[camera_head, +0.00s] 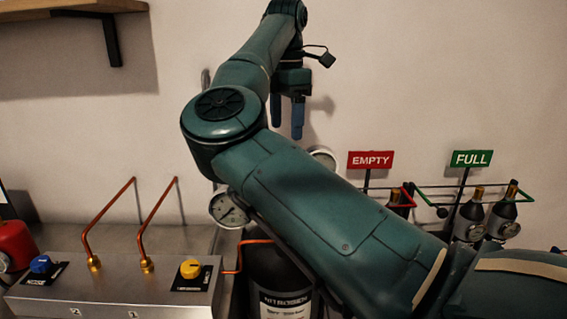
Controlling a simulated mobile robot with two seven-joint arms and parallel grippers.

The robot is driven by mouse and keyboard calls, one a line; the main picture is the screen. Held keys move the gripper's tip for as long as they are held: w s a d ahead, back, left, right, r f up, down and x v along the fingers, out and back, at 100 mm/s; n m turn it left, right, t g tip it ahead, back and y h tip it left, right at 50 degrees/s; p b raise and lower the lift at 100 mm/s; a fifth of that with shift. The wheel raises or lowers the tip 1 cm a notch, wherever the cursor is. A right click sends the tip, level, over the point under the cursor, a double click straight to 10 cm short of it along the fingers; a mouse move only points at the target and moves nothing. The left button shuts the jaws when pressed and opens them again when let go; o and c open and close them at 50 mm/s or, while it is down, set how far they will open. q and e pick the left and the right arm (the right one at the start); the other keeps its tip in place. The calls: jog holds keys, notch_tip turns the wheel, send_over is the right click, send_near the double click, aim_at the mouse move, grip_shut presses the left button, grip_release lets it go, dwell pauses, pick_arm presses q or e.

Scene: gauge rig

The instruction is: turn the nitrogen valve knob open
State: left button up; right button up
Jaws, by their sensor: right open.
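A blue knob (41,264) and a yellow knob (190,268) sit on black plates on a grey valve box (130,292) at the lower left. The small labels beside the knobs are too blurred to read, so I cannot tell which is the nitrogen knob. My right gripper (287,122) is open, with its blue fingers pointing down in front of the wall. It is well above and to the right of the yellow knob and touches neither knob. My right arm covers the middle of the view. My left gripper is not in view.
Two copper pipes (108,206) rise from the box. A round gauge (229,208) and a dark cylinder (270,270) stand beside it, partly behind my arm. A red EMPTY sign (370,160), a green FULL sign (472,159) and bottles (502,212) are at right. A wooden shelf (50,8) is upper left.

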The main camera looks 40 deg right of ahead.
notch_tip(320, 180, down, 9)
jog(key=shift+f, duration=0.15)
jog(key=shift+c, duration=0.4)
jog(key=c, duration=0.9)
